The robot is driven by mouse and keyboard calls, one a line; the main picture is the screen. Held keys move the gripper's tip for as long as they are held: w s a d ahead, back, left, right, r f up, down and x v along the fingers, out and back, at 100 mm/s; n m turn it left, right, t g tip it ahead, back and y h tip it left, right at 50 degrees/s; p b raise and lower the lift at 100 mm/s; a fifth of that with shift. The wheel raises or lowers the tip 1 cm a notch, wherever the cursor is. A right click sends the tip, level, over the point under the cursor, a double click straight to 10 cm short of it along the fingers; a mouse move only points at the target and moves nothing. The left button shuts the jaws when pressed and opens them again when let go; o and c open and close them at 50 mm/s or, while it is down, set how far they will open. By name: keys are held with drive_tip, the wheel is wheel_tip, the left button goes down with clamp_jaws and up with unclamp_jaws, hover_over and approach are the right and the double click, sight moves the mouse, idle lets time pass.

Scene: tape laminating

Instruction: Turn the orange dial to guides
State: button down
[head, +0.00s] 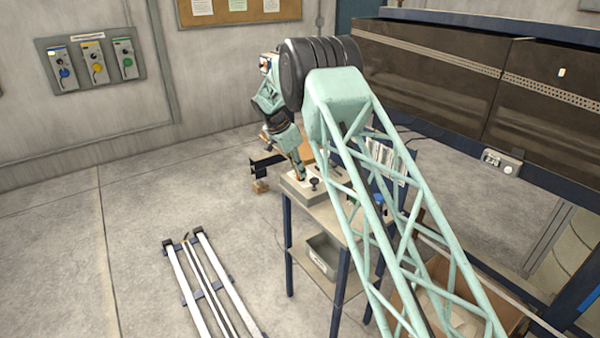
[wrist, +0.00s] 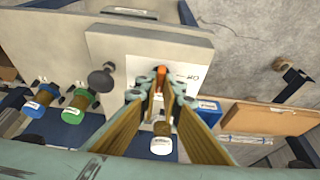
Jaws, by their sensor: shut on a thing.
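The orange dial (wrist: 160,79) sits on a white label plate (wrist: 142,68) on a grey panel (wrist: 110,47). My gripper (wrist: 161,90) is shut on the dial, with a fingertip on either side of it. Dark print shows on the white plate right of the dial, but it is too small to read surely. Only the dial's top shows between the fingertips. In the head view my gripper (head: 303,174) reaches down to the panel on the small table, and the dial is hidden there.
A black knob (wrist: 102,79) stands on the panel left of my gripper. Green (wrist: 82,98) and blue (wrist: 38,103) spools lie further left. A blue box (wrist: 208,108) and a brown board (wrist: 262,117) are on the right. White rails (head: 208,285) lie on the open floor.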

drive_tip(key=c, duration=2.8)
unclamp_jaws()
drive_tip(key=shift+r, duration=0.1)
drive_tip(key=v, duration=1.1)
drive_tip(key=shift+s+a+r, duration=0.1)
drive_tip(key=shift+s+r, duration=0.05)
drive_tip(key=shift+r, duration=0.2)
